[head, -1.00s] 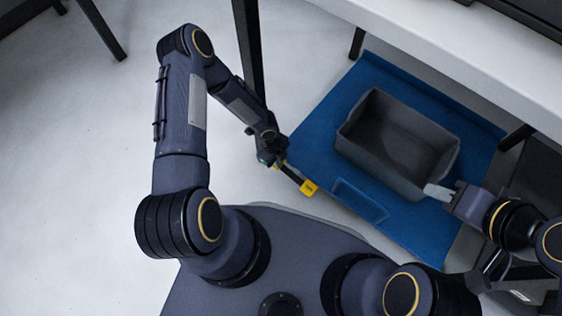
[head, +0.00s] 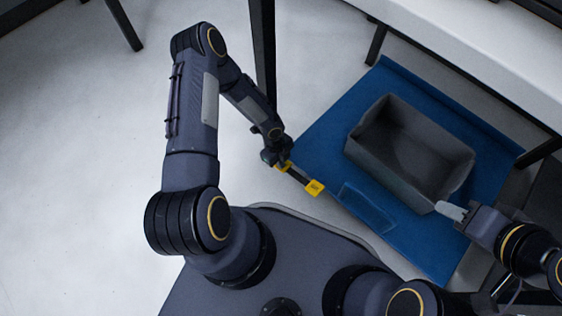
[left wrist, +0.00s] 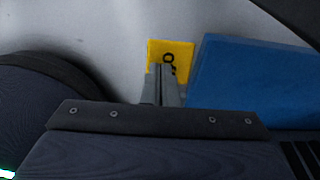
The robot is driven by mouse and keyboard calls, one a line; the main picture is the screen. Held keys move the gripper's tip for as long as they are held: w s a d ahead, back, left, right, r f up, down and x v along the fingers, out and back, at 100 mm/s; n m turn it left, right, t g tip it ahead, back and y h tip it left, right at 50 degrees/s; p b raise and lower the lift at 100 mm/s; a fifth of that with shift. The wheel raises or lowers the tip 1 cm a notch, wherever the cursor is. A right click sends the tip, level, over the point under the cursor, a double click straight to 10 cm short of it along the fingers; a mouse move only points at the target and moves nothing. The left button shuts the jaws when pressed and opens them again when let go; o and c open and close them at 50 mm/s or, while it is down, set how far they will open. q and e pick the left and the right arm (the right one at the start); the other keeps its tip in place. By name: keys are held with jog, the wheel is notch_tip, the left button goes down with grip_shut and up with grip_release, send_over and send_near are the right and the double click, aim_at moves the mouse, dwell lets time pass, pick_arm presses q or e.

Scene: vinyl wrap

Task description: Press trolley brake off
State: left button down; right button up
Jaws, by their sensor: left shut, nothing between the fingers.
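The blue trolley (head: 325,135) stands on the floor with a grey bin (head: 445,160) on it. At its left edge is a dark brake bar with yellow ends: a yellow pad (head: 315,187) at the right, and a yellow end partly hidden by my left gripper (head: 279,160). In the left wrist view, my shut, empty fingers (left wrist: 161,82) overlap the lower part of a yellow pad (left wrist: 170,50) with black markings. I cannot tell if they touch. My right gripper (head: 452,209) is at the bin's near right corner; whether its fingers hold the wall is unclear.
A white table (head: 450,45) with dark legs (head: 262,50) stands over the back right. One leg rises just behind my left forearm. The pale floor (head: 80,180) at the left is open. The trolley's blue side (left wrist: 250,85) is right of my left fingers.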

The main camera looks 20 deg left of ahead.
dwell(0.4)
pick_arm(q)
notch_tip(320, 180, up, 8)
jog(key=a+p, duration=0.1)
jog(key=p, duration=0.2)
jog(key=shift+w+a+f, duration=0.15)
jog(key=shift+w+a, duration=0.05)
jog(key=shift+w, duration=0.05)
jog(key=shift+s, duration=0.1)
dwell(0.3)
